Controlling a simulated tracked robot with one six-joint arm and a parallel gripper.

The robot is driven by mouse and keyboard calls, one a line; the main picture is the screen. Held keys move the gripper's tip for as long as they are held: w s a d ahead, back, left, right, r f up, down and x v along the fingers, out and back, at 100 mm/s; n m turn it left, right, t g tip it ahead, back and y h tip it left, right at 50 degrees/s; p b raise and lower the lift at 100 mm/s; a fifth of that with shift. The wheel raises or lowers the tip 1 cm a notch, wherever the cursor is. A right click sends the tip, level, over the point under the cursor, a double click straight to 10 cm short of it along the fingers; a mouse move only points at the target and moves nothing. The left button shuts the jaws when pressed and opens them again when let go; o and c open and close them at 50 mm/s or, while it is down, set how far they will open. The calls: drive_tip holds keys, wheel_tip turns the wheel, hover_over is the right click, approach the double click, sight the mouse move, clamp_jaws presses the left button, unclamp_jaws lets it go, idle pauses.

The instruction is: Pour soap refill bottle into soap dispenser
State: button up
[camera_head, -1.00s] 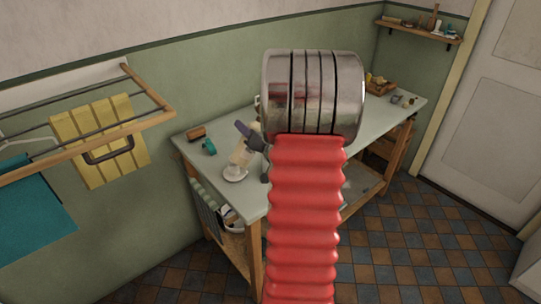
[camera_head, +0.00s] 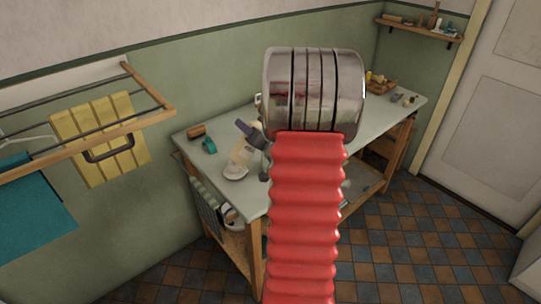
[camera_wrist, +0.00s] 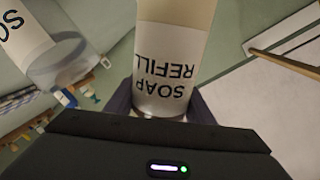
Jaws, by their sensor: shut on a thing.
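The soap refill bottle (camera_wrist: 168,70) is a pale cream bottle with a white label reading SOAP REFILL, upside down in the wrist view. My gripper (camera_wrist: 160,104) is shut on it, with one dark finger on each side. In the head view my gripper (camera_head: 250,132) shows as a dark purple-grey shape beside my red arm. A pale cream shape (camera_head: 239,154) is just below it, over a white dish-like thing (camera_head: 235,173); I cannot tell whether it is the bottle or the dispenser. A clear vessel with a partly seen white label (camera_wrist: 25,38), probably the soap dispenser, is at upper left in the wrist view.
The pale table (camera_head: 262,193) stands along the green wall. A brown block (camera_head: 197,131) and a teal roll (camera_head: 209,146) lie at its left end. A wooden tray (camera_head: 381,85) and small items are at its far right. A wall rack with yellow cloth (camera_head: 130,160) is left.

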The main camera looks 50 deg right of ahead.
drive_tip(key=shift+a+f+m+y+p, duration=0.15)
drive_tip(key=shift+f+m+p, duration=0.1)
drive_tip(key=shift+f+m, duration=0.25)
drive_tip(key=shift+a+f+m+y+p, duration=0.15)
drive_tip(key=shift+f+m+p, duration=0.15)
drive_tip(key=shift+f, duration=0.4)
drive_tip(key=shift+w+a+f+m+p, duration=0.1)
drive_tip(key=shift+f+m+p, duration=0.35)
drive_tip(key=shift+m, duration=0.25)
idle(0.9)
drive_tip(key=shift+a+f+m+y+p, duration=0.1)
drive_tip(key=shift+f+m+y+p, duration=0.5)
drive_tip(key=shift+f, duration=0.4)
idle(0.4)
drive_tip(key=shift+d+r+m, duration=0.25)
drive_tip(key=shift+r+m, duration=0.2)
drive_tip(key=shift+r, duration=0.15)
drive_tip(key=shift+d+r+m, duration=0.25)
drive_tip(key=shift+r+m, duration=0.2)
drive_tip(key=shift+r, duration=0.15)
drive_tip(key=shift+f+m+y, duration=0.3)
drive_tip(key=shift+f+m, duration=0.05)
drive_tip(key=shift+m, duration=0.35)
idle(0.8)
drive_tip(key=shift+r+m+y, duration=0.3)
drive_tip(key=shift+r+m, duration=0.1)
drive_tip(key=shift+m, duration=0.1)
idle(0.6)
